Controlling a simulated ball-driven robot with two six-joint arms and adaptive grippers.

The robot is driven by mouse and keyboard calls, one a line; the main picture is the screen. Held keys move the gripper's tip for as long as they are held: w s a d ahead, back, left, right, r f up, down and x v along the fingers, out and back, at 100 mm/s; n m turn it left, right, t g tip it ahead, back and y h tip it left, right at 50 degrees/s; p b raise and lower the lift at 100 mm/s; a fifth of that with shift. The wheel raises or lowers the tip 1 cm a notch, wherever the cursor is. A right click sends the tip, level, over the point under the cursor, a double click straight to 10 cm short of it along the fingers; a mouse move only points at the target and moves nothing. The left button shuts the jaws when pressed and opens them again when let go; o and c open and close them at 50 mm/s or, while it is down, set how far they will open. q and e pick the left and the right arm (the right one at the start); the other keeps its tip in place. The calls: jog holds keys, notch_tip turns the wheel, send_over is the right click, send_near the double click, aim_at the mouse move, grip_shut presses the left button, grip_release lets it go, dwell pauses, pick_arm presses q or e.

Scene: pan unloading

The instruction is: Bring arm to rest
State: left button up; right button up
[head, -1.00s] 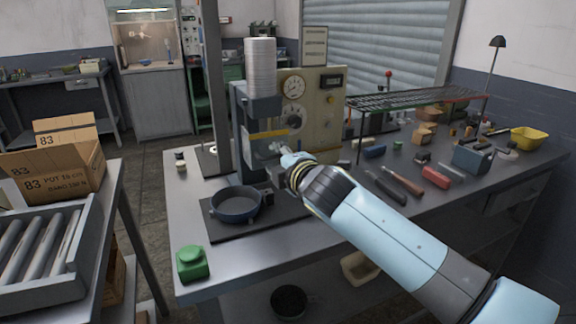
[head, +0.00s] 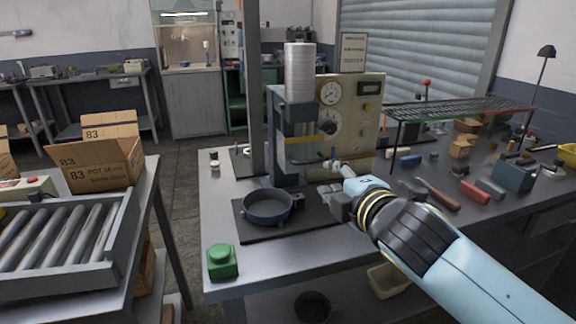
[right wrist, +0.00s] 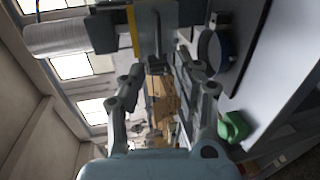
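My right gripper (head: 334,180) reaches in from the right, over the workbench in front of the press (head: 288,125). In the right wrist view its two fingers (right wrist: 163,85) are spread apart with nothing between them. A dark blue-grey pan (head: 267,207) sits on a black mat (head: 245,229) on the bench, left of the gripper and apart from it. The pan also shows in the right wrist view (right wrist: 229,50). My left gripper is in neither view.
A green block-like object (head: 222,262) sits at the bench's front left corner. A roller conveyor (head: 60,240) and an open cardboard box (head: 100,165) stand at the left. Tools and a wire rack (head: 455,108) occupy the bench's right side. A floor gap separates conveyor and bench.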

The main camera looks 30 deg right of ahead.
jog(key=s+a+f+m+g+y, duration=0.1)
jog(key=s+a+f+m+g, duration=0.15)
jog(key=s+m+g, duration=0.4)
jog(key=s+a+f+m+g+y, duration=0.1)
jog(key=s+f+m, duration=0.25)
jog(key=s, duration=0.55)
jog(key=s+a+f+m+g+y, duration=0.15)
jog(key=s+f+m+g, duration=0.25)
jog(key=s, duration=0.4)
notch_tip(320, 180, down, 34)
jog(key=s+d+g+b, duration=0.2)
jog(key=b, duration=0.7)
jog(key=s+f+b, duration=0.6)
jog(key=s+f, duration=1.2)
jog(key=f, duration=0.4)
jog(key=shift+s+d+m+g, duration=0.35)
jog(key=shift+m+g, duration=0.05)
jog(key=shift+g, duration=0.05)
